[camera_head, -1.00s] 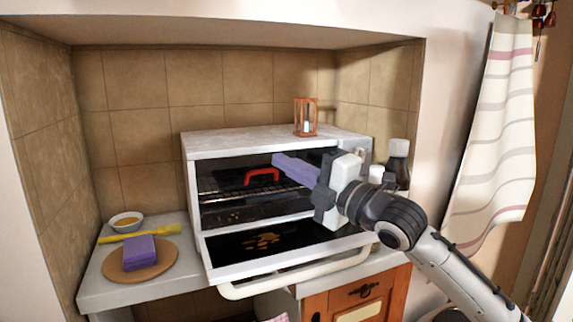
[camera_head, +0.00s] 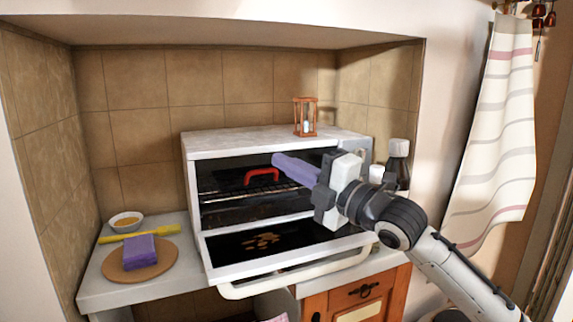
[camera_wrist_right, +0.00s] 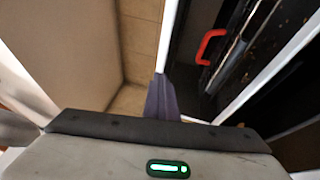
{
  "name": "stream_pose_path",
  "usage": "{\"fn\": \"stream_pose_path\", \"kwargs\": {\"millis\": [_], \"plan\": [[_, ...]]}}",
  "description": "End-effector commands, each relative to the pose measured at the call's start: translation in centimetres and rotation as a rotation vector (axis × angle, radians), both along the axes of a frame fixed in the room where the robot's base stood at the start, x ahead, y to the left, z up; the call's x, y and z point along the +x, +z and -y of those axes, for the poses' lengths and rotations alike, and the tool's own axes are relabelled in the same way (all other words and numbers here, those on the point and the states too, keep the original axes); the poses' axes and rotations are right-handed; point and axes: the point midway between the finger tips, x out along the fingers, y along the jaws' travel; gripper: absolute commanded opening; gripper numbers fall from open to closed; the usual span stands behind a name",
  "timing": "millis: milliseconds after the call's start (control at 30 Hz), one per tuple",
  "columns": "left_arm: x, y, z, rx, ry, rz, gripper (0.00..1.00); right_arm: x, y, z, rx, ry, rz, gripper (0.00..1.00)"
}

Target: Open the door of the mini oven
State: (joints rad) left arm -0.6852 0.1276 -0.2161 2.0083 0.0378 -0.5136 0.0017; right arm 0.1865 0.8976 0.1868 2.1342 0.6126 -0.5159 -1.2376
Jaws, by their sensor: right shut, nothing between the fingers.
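The white mini oven (camera_head: 250,143) stands on the counter in the tiled alcove. Its door (camera_head: 222,272) is folded down to about level, with brown crumbs on its dark inner face and the pale bar handle (camera_head: 300,285) along its front edge. Inside the oven is a wire rack with a red handle (camera_head: 262,174), which also shows in the right wrist view (camera_wrist_right: 210,45). My right gripper (camera_head: 277,160) is shut and empty, its purple fingers in front of the upper right of the oven opening, above the door and apart from the handle. My left gripper is not in view.
An hourglass (camera_head: 305,117) stands on top of the oven. Dark-capped bottles (camera_head: 397,160) stand right of it. At left are a round board with a purple sponge (camera_head: 140,250), a yellow utensil (camera_head: 140,233) and a small bowl (camera_head: 126,220). A striped curtain (camera_head: 500,130) hangs at right.

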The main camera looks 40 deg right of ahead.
Motion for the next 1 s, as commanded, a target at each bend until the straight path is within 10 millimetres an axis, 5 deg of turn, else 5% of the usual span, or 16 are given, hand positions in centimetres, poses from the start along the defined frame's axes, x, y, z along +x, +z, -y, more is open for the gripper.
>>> {"fn": "stream_pose_path", "kwargs": {"millis": [200,400,767,1000], "plan": [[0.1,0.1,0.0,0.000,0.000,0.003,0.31,0.0,0.0,0.0,0.000,0.000,0.000,0.00],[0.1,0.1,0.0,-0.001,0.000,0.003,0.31,0.0,0.0,0.0,0.000,0.000,0.000,0.31],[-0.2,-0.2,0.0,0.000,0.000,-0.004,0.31,-0.2,-0.2,0.1,0.000,0.000,-0.001,0.31],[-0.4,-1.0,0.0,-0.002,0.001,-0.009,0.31,-2.6,-0.9,0.4,-0.005,0.000,-0.004,0.31]]}}
